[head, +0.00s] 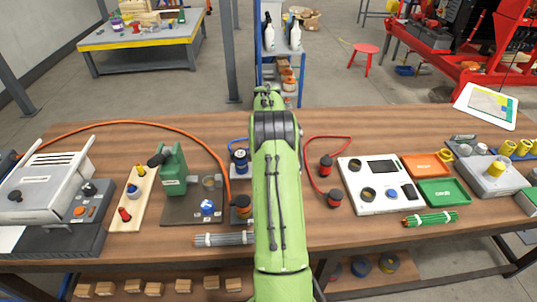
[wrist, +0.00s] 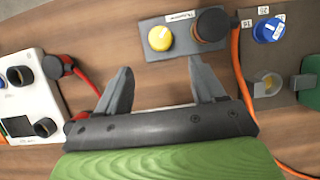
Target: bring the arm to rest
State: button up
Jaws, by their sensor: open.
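My green arm (head: 278,190) stretches forward over the wooden bench (head: 330,240) in the head view, and it hides my gripper there. In the wrist view my gripper (wrist: 160,66) has its two grey fingers spread apart, with only bare wood between them. A small grey plate with a yellow knob (wrist: 160,38) lies just beyond the fingertips. A dark round connector (wrist: 211,24) with an orange cable is near the right finger. I cannot tell how high the fingers are above the bench.
Left of the arm are a green press (head: 172,170) and a grey machine (head: 50,185). Right of it are a red cable's connector (head: 326,165), a white panel box (head: 376,202) and a green tray (head: 443,192). Bundled rods (head: 224,239) lie near the front edge.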

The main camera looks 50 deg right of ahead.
jog(key=v, duration=0.3)
jog(key=shift+w+d+r+p, duration=0.1)
jog(key=shift+r+p, duration=0.2)
jog(key=shift+p, duration=0.05)
jog(key=w+a+r+n+t+h, duration=0.1)
jog(key=a+r+n+t+h, duration=0.1)
jog(key=a+r, duration=0.7)
jog(key=w+a+r+n+t+h, duration=0.1)
jog(key=a+r+n+h, duration=0.15)
jog(key=a+r, duration=0.65)
jog(key=s+a+f+n+t, duration=0.1)
jog(key=s+a+n+t, duration=0.1)
jog(key=s+a, duration=0.5)
jog(key=s+a+f+n+t+y, duration=0.1)
jog(key=s+a+f+n+t, duration=0.1)
jog(key=s+a, duration=0.6)
jog(key=a+n+t, duration=0.1)
jog(key=a, duration=0.2)
jog(key=shift+s+f, duration=0.25)
jog(key=shift+n, duration=0.25)
